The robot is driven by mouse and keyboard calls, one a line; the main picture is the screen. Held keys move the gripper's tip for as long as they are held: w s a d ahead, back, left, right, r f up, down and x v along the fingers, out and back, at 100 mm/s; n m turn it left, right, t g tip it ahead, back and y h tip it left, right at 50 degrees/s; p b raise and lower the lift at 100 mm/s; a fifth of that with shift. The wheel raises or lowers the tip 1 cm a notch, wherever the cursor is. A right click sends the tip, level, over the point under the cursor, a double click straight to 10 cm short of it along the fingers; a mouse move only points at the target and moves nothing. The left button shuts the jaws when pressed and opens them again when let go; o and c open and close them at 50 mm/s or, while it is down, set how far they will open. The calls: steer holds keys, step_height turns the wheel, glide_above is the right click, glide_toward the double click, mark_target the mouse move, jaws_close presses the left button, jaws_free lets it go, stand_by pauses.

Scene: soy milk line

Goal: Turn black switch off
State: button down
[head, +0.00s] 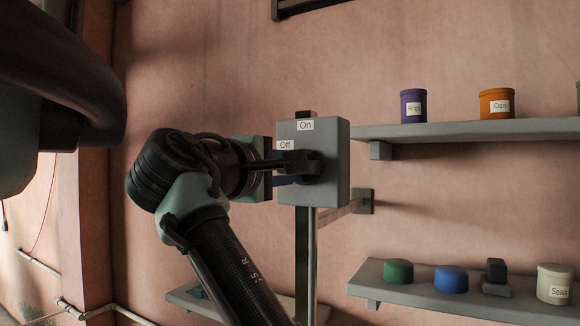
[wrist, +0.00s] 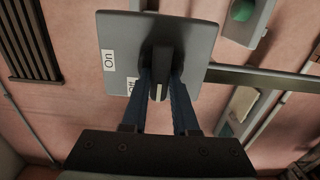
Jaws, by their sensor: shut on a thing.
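The black switch (head: 311,167) is a knob on the front of a grey box (head: 334,165). A white "On" label is above it and a white "Off" label to its left in the head view. In the wrist view the switch (wrist: 161,58) is a long dark handle with a white mark on its near end, the side where the partly hidden "Off" label is. My gripper (head: 292,170) reaches in from the left in the head view. In the wrist view my gripper (wrist: 161,88) has its two blue fingers on both sides of the handle, shut on it.
The box stands on a metal post (head: 306,240) before a pink wall. At right, an upper shelf (head: 460,131) holds purple and orange containers. A lower shelf (head: 400,290) holds green, blue, dark and cream items. A dark vent (wrist: 30,40) shows in the wrist view.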

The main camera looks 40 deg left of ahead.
stand_by(0.3)
steer(key=c, duration=0.7)
jaws_free()
